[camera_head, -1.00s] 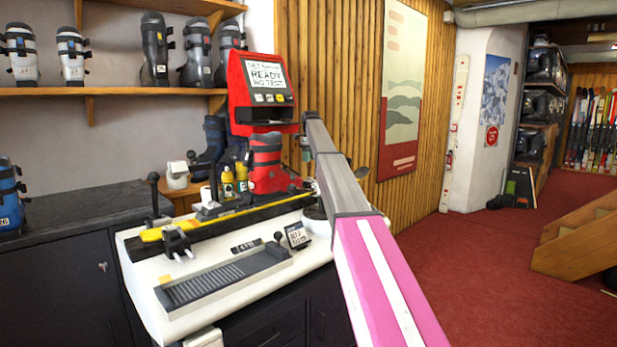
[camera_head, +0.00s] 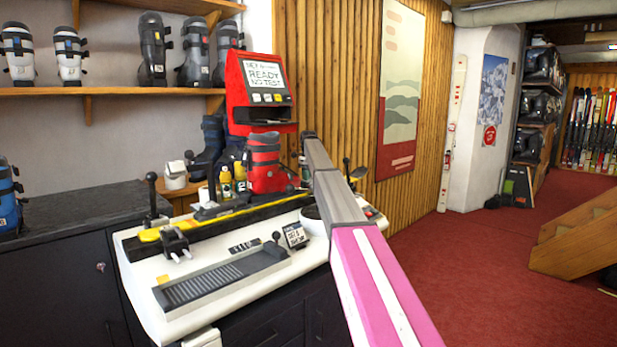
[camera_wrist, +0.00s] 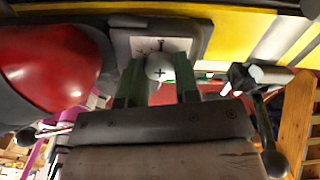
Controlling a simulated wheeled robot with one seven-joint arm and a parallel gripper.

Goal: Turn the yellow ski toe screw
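The yellow ski (camera_head: 150,235) lies lengthwise in the bench in the head view, with the red boot (camera_head: 264,160) standing over it. In the wrist view the ski (camera_wrist: 232,25) runs along the top and the boot (camera_wrist: 45,68) fills the left. The round, cross-slotted toe screw (camera_wrist: 159,68) sits in front of a pale marked plate (camera_wrist: 150,46). My gripper (camera_wrist: 159,82) is open, with its two dark green fingers apart on either side of the screw head. I cannot tell whether they touch it. In the head view my arm hides the screw and gripper.
A black clamp (camera_wrist: 245,80) with a ball-ended lever stands close to the right finger in the wrist view. The red test machine (camera_head: 262,90) stands behind the boot. A small sign (camera_head: 295,235) stands on the white bench (camera_head: 140,285).

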